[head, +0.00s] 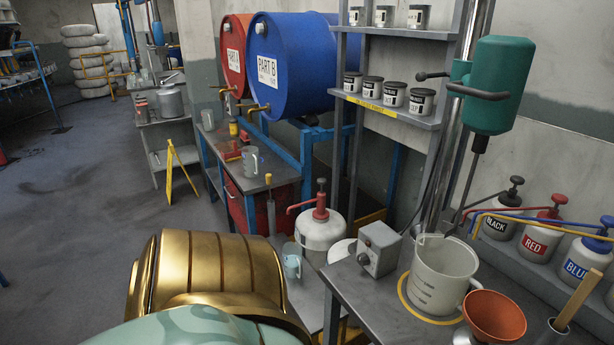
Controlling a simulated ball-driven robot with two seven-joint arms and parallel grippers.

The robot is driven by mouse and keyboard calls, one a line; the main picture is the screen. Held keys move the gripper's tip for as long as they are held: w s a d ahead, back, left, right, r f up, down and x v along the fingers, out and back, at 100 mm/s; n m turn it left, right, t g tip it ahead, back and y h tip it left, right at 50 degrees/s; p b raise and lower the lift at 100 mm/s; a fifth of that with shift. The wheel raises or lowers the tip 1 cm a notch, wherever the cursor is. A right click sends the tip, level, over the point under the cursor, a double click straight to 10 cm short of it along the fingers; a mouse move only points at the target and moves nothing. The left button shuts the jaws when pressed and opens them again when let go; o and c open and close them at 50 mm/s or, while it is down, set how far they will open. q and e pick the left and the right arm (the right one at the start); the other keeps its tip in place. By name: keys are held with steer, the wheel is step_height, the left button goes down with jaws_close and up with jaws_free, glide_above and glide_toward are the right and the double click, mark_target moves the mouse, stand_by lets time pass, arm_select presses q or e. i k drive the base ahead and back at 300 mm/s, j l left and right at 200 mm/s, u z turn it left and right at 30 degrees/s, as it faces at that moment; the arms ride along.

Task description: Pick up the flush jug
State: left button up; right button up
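No jug in the head view carries a readable "flush" label, so I cannot tell for sure which one is the flush jug. A small pale blue jug (292,264) stands low beside the white pump bottle with a red top (321,232). A small grey jug (250,160) stands on the red cabinet below the drums. A large whitish graduated jug (442,272) stands upright inside a yellow ring on the grey bench at right. Neither of my grippers shows; only gold and mint-coloured parts of mine fill the bottom left, apart from all the jugs.
A red drum (233,55) and a blue drum (290,60) lie on a blue rack. A green mixer (497,85) hangs above the bench (372,315). An orange funnel (494,316), a control box (379,247) and pump bottles crowd the right. The floor (95,215) at left is open.

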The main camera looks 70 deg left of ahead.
mark_target(292, 252)
steer(key=u, duration=2.4)
steer(key=z, duration=0.45)
steer(key=i+j+z, duration=0.2)
steer(key=j+z, duration=0.2)
steer(key=j, duration=0.2)
steer(key=i+j+z, duration=0.2)
steer(key=j, duration=0.15)
steer(key=j+z, duration=0.25)
steer(key=j, duration=0.1)
